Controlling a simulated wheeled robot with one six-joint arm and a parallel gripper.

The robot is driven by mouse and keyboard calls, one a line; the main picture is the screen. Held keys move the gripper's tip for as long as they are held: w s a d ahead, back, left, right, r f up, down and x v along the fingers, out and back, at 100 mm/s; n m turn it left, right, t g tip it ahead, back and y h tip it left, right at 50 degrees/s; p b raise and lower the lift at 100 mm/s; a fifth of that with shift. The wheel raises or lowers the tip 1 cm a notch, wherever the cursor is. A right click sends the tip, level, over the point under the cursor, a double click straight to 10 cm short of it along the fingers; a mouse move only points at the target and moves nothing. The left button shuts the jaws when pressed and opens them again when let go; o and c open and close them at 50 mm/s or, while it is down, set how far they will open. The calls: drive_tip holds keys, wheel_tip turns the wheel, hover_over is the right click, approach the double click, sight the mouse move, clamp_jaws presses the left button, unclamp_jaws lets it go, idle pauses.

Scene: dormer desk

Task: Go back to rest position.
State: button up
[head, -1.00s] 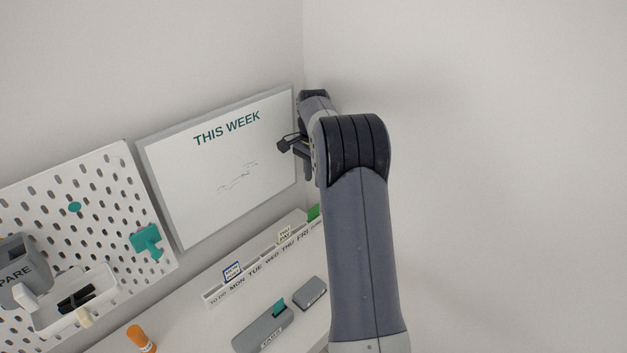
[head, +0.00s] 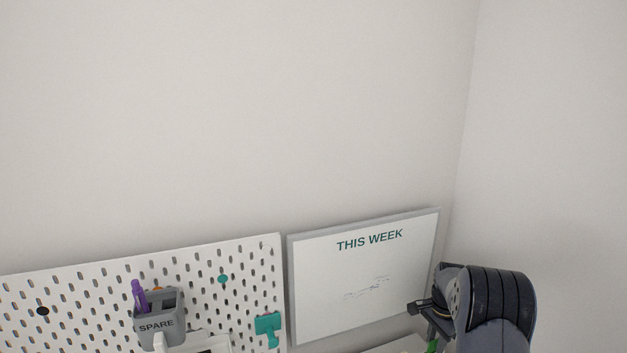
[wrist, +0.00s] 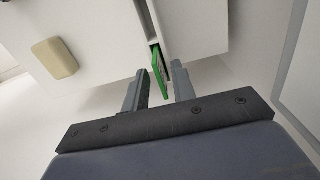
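My gripper (wrist: 160,72) is open in the wrist view, its two grey fingers apart with a gap between them. A green card (wrist: 159,72) stands just beyond and between the fingertips, partly in a slot of the white organizer (wrist: 190,28). I see no finger closed on it. A bit of the green card (head: 432,346) shows at the bottom edge there.
The whiteboard (head: 350,315) marked "THIS WEEK" hangs close left of my arm. The white pegboard (head: 75,300) holds a grey "SPARE" cup (head: 158,325) with a purple pen and a teal hook (head: 268,326). A beige block (wrist: 55,58) lies near the organizer. Wall space above is bare.

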drive_tip(key=shift+r, duration=1.8)
